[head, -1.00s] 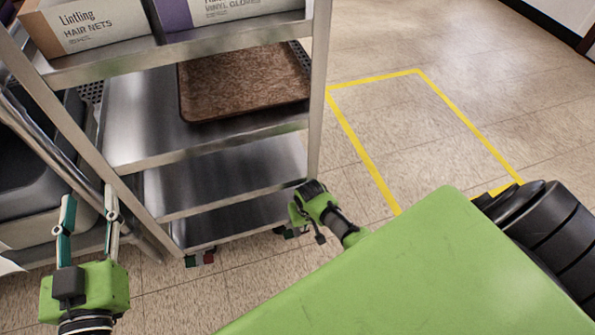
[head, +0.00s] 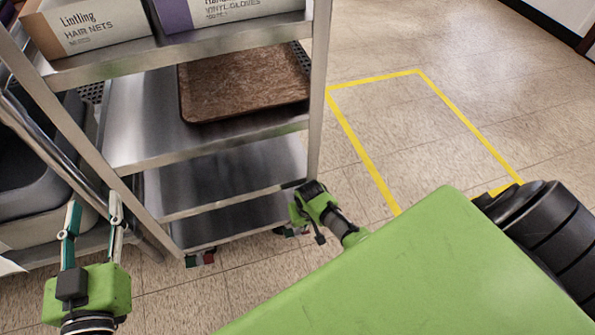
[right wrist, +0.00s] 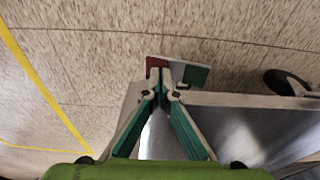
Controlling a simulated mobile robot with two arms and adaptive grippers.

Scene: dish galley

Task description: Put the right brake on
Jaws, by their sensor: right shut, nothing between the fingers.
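The steel cart (head: 205,220) stands on the floor at left centre. The right brake (head: 289,232) is at the foot of its right post, largely hidden by my right arm. In the right wrist view the right brake (right wrist: 196,75) is a small pedal with red, grey and green parts. My right gripper (right wrist: 162,82) is shut and empty, its tips at the pedal between the red and green ends; I cannot tell whether they touch. My left gripper (head: 94,208) is open and empty, left of the cart.
A brown tray (head: 240,85) and boxes of hair nets (head: 95,30) and gloves (head: 235,10) sit on the cart's shelves. Grey bins (head: 35,205) stand to the left. A yellow floor outline (head: 365,160) surrounds bare floor at right. A dark caster wheel (right wrist: 285,82) shows under the cart.

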